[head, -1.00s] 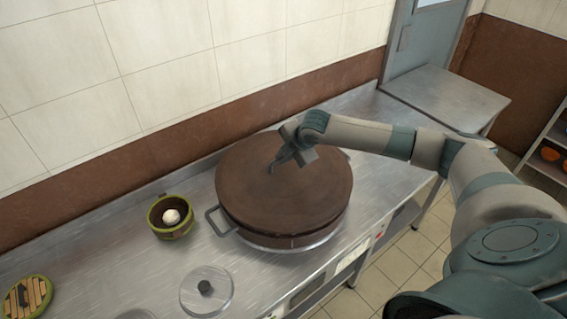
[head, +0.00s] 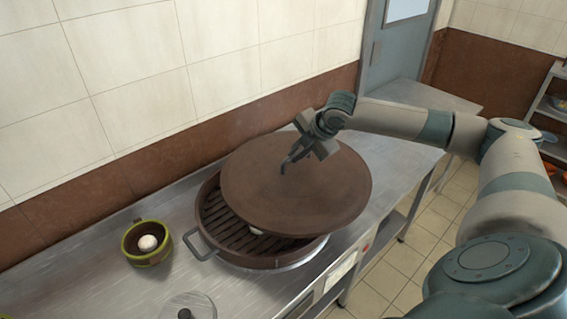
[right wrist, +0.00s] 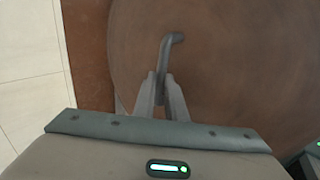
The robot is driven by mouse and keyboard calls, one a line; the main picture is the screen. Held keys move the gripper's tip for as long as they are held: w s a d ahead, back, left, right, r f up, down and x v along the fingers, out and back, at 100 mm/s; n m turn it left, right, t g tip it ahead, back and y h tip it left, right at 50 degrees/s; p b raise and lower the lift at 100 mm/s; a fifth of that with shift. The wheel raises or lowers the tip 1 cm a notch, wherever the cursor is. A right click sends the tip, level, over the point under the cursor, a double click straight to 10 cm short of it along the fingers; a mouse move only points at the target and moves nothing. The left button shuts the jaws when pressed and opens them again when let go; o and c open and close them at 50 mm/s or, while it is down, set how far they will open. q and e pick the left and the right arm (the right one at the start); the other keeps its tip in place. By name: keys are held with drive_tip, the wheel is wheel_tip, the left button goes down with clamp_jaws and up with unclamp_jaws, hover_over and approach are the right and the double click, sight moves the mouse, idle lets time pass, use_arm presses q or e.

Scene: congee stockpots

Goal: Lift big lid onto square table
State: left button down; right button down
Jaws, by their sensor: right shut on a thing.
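The big lid (head: 300,194) is a wide round brown disc with a dark curved handle (head: 291,159). My right gripper (head: 299,156) is shut on this handle and holds the lid above and to the right of the big round pot (head: 207,217). In the right wrist view the two fingers (right wrist: 161,86) pinch the handle, and the brown lid (right wrist: 235,70) fills most of the view. The pot's slatted inside shows at its left, with a pale item partly seen under the lid. The square metal table (head: 425,95) stands beyond the counter, partly behind my right arm. My left gripper is not in view.
A small green-rimmed pot (head: 147,243) with a white bun stands on the metal counter (head: 85,275), left of the big pot. A small lid with a black knob (head: 184,313) lies at the bottom edge. A shelf (head: 550,112) stands at the far right.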

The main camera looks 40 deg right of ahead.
drive_tip(key=shift+s+d+r, duration=0.4)
drive_tip(key=shift+d+r, duration=0.1)
drive_tip(key=shift+r, duration=0.1)
idle(0.3)
